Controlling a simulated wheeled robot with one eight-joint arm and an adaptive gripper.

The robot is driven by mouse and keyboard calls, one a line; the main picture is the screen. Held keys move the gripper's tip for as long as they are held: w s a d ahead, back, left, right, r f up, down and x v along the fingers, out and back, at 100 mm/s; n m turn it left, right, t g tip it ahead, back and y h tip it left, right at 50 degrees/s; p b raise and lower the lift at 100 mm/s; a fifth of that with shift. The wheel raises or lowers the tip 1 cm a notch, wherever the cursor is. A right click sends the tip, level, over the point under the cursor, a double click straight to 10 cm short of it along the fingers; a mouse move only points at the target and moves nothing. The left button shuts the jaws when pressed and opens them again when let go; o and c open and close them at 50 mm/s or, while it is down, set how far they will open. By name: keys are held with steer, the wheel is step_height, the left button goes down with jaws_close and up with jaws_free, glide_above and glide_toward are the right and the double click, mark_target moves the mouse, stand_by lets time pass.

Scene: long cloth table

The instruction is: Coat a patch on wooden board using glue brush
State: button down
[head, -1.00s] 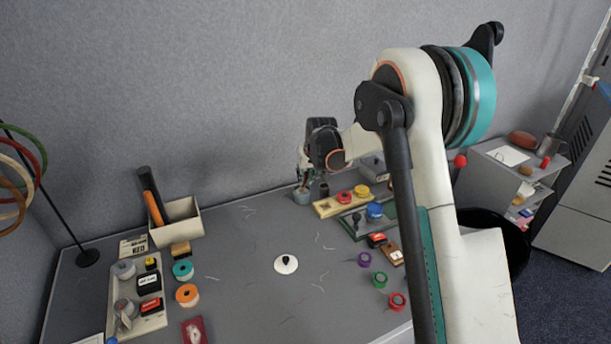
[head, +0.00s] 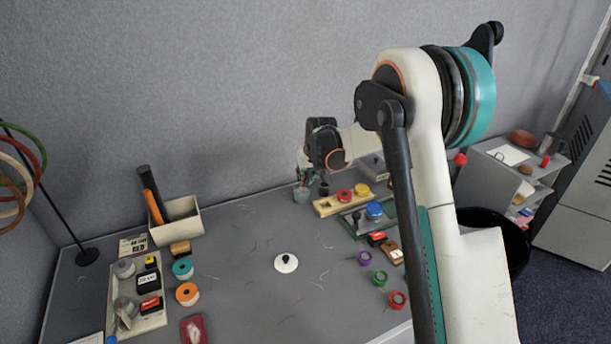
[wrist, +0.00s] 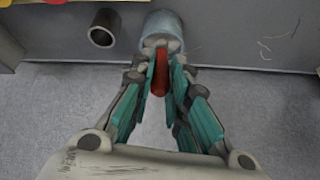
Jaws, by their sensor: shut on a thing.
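My gripper (head: 303,176) is at the back edge of the table, directly above a small grey-blue pot (head: 301,196). In the wrist view, my gripper (wrist: 158,62) is shut on a red handle (wrist: 160,76), which I take to be the glue brush. The handle points down into or just over the pot (wrist: 164,28); the brush's far end is hidden. A brown wooden board (head: 392,252) with a pale patch lies at the right of the table, partly near my arm. I cannot tell whether its patch is coated.
A dark cup (wrist: 103,28) stands beside the pot. A wooden rack (head: 325,208) with red and yellow rolls and a green tray (head: 352,226) lie right of it. A grey box (head: 160,238) and a tray (head: 120,318) stand at left. The middle is mostly clear around a white disc (head: 286,264).

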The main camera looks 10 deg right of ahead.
stand_by(0.4)
steer(key=shift+r+p, duration=2)
steer(key=shift+r, duration=1.5)
steer(key=shift+s+f, duration=0.3)
steer(key=shift+s, duration=0.15)
steer(key=s+f, duration=0.4)
steer(key=s, duration=0.9)
steer(key=s+f, duration=0.3)
steer(key=s, duration=1.1)
steer(key=shift+a+f, duration=0.35)
